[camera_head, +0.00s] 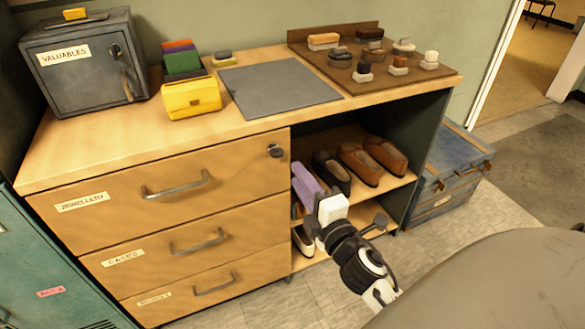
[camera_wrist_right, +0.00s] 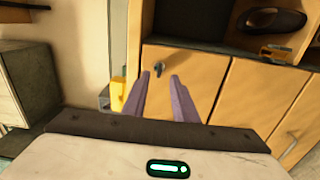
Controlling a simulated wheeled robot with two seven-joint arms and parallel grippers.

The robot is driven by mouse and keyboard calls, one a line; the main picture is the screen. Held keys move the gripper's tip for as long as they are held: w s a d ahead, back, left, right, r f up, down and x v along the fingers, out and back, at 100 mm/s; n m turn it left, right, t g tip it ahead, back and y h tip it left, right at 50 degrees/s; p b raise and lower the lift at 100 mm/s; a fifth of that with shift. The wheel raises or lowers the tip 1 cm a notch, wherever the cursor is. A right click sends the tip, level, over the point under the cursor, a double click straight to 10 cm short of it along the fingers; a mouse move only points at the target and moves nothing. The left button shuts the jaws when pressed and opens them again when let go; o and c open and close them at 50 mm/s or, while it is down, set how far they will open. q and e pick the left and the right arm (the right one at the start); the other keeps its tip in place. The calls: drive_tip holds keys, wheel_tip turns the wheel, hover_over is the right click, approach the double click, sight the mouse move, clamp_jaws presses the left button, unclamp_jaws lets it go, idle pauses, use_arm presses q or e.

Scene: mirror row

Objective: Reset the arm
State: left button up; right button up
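My right arm comes in from the lower right in the head view. Its right gripper (camera_head: 303,178) has purple fingers and is in front of the open shelves of the wooden cabinet (camera_head: 240,133), apart from the drawer fronts as far as I can tell. In the right wrist view the two purple fingers of the right gripper (camera_wrist_right: 160,76) stand apart with nothing held between them. Beyond their tips is a drawer lock (camera_wrist_right: 160,66), which also shows in the head view (camera_head: 275,150). My left gripper is not in view.
Shoes (camera_head: 372,160) stand on the shelf behind the right gripper. A grey safe (camera_head: 85,85), a yellow box (camera_head: 191,98), a grey mat (camera_head: 278,88) and a brown display board (camera_head: 330,72) are on the cabinet top. A blue chest (camera_head: 450,165) stands to the right. Floor in front is free.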

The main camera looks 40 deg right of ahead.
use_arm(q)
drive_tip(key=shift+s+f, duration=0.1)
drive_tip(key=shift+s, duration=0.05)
use_arm(e)
drive_tip(key=shift+s+a, duration=0.15)
drive_tip(key=shift+s, duration=0.5)
